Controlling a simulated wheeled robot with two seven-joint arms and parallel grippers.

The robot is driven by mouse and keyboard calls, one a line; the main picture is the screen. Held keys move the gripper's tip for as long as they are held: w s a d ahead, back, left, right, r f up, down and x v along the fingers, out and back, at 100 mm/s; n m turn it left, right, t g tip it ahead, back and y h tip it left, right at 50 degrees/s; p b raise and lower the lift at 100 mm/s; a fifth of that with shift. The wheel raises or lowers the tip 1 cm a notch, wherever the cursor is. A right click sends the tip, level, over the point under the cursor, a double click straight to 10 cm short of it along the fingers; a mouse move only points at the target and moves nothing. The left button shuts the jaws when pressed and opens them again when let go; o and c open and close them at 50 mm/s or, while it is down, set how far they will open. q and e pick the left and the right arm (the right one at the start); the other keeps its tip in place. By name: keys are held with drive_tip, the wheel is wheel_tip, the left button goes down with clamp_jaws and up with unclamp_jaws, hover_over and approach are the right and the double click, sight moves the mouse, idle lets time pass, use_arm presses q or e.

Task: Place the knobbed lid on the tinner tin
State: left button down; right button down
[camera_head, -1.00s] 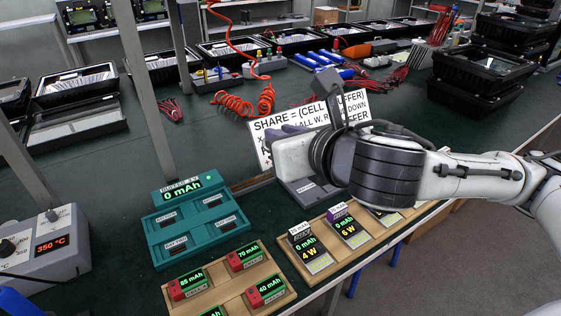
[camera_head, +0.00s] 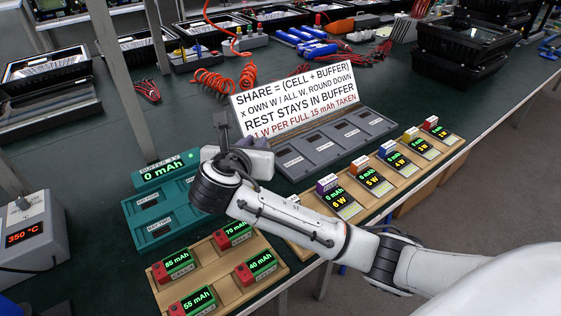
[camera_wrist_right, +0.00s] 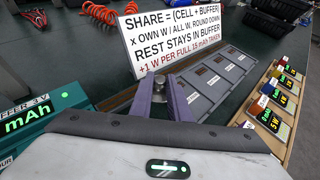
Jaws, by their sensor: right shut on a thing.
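My right gripper (camera_wrist_right: 174,92) has purple-grey fingers closed on a small metal thing (camera_wrist_right: 182,106). Only part of this thing shows between the fingers, so I cannot make out a knob or tell for certain that it is the lid. In the head view my right gripper (camera_head: 246,154) is just right of the teal buffer box, in front of the white sign, and its fingertips are largely hidden by my wrist. I cannot make out the tinner tin in either view. My left gripper is not in view.
The teal box (camera_head: 137,212) and a wooden tray (camera_head: 232,292) of green-labelled cells are near my wrist. The white sign (camera_head: 292,98) stands behind a grey slotted dock (camera_head: 327,142). A 350 °C station (camera_head: 45,240) is at left. Green bench is free between.

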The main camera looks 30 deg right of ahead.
wheel_tip(320, 180, down, 8)
drive_tip(key=shift+r+b, duration=0.25)
drive_tip(key=shift+b, duration=0.55)
drive_tip(key=c, duration=1.7)
unclamp_jaws()
drive_tip(key=shift+f, duration=0.1)
